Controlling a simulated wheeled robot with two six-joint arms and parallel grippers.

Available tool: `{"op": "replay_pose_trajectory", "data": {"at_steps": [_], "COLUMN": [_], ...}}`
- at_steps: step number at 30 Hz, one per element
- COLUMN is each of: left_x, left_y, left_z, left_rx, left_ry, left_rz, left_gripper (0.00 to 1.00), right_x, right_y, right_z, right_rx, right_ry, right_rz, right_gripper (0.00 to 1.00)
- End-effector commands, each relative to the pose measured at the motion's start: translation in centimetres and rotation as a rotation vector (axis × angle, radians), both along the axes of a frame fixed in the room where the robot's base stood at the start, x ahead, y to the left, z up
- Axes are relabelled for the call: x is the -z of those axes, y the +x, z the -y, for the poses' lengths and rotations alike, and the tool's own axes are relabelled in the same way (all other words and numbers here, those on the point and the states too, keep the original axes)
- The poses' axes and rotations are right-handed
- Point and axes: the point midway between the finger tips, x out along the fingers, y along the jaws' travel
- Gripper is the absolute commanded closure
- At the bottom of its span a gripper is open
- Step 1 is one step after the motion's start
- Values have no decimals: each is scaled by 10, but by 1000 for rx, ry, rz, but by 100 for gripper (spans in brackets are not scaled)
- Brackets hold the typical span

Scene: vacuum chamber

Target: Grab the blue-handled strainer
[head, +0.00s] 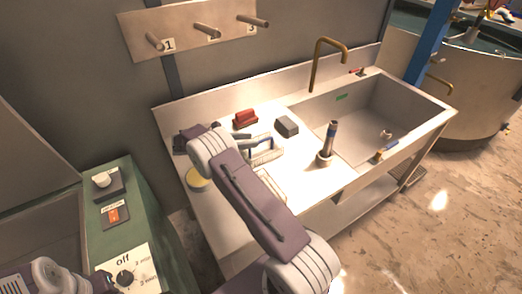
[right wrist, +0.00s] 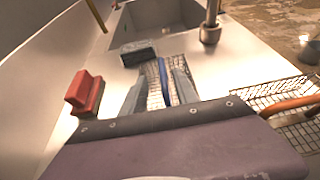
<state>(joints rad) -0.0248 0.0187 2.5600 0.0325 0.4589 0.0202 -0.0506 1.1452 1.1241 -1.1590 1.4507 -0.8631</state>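The blue-handled strainer is a wire mesh piece on the white counter. In the right wrist view its blue handle (right wrist: 163,76) stands out between my two grey fingers, with the mesh (right wrist: 178,68) around and beyond it. My right gripper (right wrist: 160,84) is open, with a visible gap on each side of the handle. In the head view my right gripper (head: 243,143) is over the strainer's mesh (head: 266,152), partly hidden by my arm. I cannot tell whether the fingers touch the strainer. My left arm shows only at the lower left corner; its fingers are not visible.
A red block (head: 245,118) and a grey block (head: 287,126) lie beside the strainer. Another wire strainer with an orange handle (right wrist: 291,105) is at right in the wrist view. A metal cylinder (head: 329,143) stands near the sink (head: 400,105). A yellow round item (head: 198,180) is at left.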

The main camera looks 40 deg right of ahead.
Motion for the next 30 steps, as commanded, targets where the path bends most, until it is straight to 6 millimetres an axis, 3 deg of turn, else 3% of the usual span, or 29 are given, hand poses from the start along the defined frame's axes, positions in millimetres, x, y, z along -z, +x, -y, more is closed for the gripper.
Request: {"op": "replay_pose_trajectory", "data": {"at_steps": [8, 15, 20, 21, 25, 30], "left_x": [-7, -17, -16, -16, -16, -16], "left_y": [0, 0, 0, 0, 0, 0], "left_z": [0, 0, 0, 0, 0, 0], "left_rx": [0, 0, 0, 0, 0, 0], "left_ry": [0, 0, 0, 0, 0, 0], "left_rz": [0, 0, 0, 0, 0, 0], "left_gripper": [66, 66, 66, 66, 66, 66], "right_x": [7, 25, 27, 27, 27, 27], "right_y": [-4, -11, -11, -10, -10, -10], "right_z": [17, 52, 54, 54, 53, 53], "right_rx": [1, 1, -1, -1, -1, -1], "right_ry": [1, 2, 1, 1, 1, 1], "right_rz": [-2, 0, 1, 1, 1, 1], "right_gripper": [64, 64, 64, 67, 100, 100]}}
